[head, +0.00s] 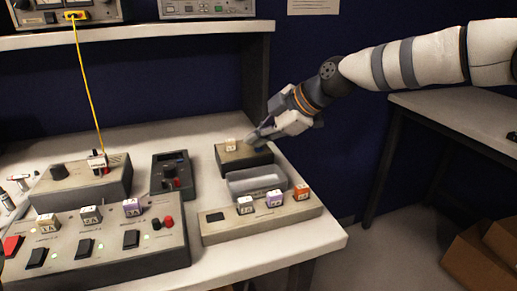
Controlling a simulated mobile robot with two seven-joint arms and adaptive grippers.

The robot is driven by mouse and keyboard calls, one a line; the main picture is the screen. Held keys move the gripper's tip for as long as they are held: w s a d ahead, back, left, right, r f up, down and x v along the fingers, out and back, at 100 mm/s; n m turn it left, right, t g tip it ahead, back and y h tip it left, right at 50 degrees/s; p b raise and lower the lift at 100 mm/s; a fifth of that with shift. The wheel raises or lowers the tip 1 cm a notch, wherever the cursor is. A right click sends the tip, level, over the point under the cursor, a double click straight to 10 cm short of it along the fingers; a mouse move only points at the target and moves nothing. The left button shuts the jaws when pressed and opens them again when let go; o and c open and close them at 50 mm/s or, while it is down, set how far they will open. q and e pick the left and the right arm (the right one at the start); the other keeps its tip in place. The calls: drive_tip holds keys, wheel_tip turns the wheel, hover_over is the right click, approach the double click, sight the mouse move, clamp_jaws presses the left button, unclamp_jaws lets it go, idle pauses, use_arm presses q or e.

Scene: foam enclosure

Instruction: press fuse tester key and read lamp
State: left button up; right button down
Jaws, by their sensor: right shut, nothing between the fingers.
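A dark box with a tan top, which looks like the fuse tester (232,159), stands at the right back of the bench. A cream labelled fuse block (231,145) sits upright on its top, towards the left. My right gripper (253,138) reaches in from the right and is shut and empty. Its fingertips are at the tester's top, just right of the fuse block. A small blue patch shows under the fingers; I cannot tell whether they touch it. The key and the lamp are not clearly visible, perhaps hidden by the gripper. My left gripper is out of view.
A grey tray (256,181) lies in front of the tester. A holder strip (262,222) with white, purple and orange fuse blocks is nearer. A switch panel (100,250) with green lights and a dark meter (171,174) stand left. A shelf (140,36) runs overhead.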

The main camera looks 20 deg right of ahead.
drive_tip(key=shift+f, duration=0.4)
idle(0.4)
drive_tip(key=shift+r, duration=0.8)
drive_tip(key=shift+r+p, duration=0.35)
drive_tip(key=shift+r, duration=2.2)
drive_tip(key=shift+f, duration=0.1)
